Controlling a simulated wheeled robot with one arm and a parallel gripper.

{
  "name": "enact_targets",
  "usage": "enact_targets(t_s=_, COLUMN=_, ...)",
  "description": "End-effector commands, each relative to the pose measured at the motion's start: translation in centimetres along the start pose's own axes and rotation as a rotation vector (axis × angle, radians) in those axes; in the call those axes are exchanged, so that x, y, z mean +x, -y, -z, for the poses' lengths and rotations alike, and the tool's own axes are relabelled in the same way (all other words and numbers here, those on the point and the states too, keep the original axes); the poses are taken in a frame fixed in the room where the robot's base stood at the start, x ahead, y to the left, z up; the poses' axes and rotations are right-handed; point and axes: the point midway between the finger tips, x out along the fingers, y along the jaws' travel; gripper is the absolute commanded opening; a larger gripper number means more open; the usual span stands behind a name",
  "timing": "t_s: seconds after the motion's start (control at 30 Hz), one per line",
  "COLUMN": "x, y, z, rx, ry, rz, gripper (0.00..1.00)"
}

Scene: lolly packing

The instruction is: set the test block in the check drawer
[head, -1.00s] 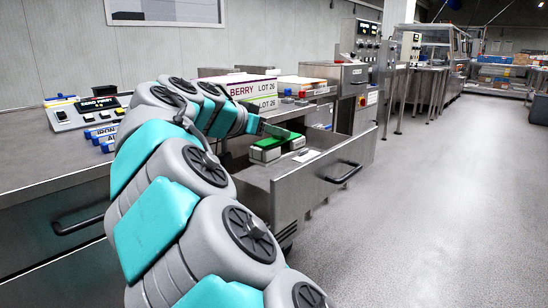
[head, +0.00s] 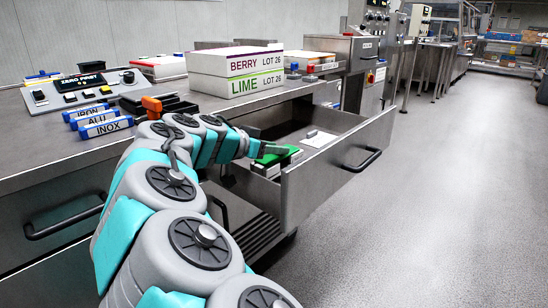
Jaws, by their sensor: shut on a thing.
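The check drawer (head: 330,182) is a steel drawer pulled open under the counter. The test block (head: 270,159) shows as a green-topped block with a pale lower part, at the near left end of the drawer. My gripper (head: 274,150) comes in from the left over the drawer's near side and is shut on the test block. The gripper's fingers cover part of the block. I cannot tell whether its underside touches the drawer floor.
A white block or card (head: 319,139) lies further back in the drawer. BERRY and LIME boxes (head: 236,73) stand on the counter behind. Blue IRON, ALU and INOX pieces (head: 104,124) and a control panel (head: 85,87) are at left. The floor at right is clear.

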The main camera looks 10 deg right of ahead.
Motion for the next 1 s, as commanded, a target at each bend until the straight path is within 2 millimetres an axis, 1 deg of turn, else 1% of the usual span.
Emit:
enact_targets(t_s=0.03, x=0.3, y=0.0, z=-0.8, rx=-0.003, ry=0.000, rz=-0.001, gripper=0.00)
enact_targets(t_s=0.1, x=0.7, y=0.1, z=-1.7, rx=-0.004, ry=-0.001, rz=0.001, gripper=0.00)
enact_targets(t_s=0.17, x=0.9, y=0.1, z=-2.2, rx=-0.002, ry=-0.002, rz=0.003, gripper=0.00)
enact_targets(t_s=0.53, x=1.1, y=0.1, z=-2.6, rx=0.000, ry=-0.002, rz=0.003, gripper=0.00)
enact_targets(t_s=0.57, x=1.0, y=0.1, z=-2.5, rx=0.000, ry=-0.001, rz=0.003, gripper=0.44)
enact_targets(t_s=0.8, x=1.0, y=0.1, z=-2.5, rx=0.000, ry=-0.001, rz=0.002, gripper=0.71)
enact_targets(t_s=1.0, x=1.0, y=0.1, z=-2.5, rx=0.000, ry=-0.001, rz=0.002, gripper=0.71)
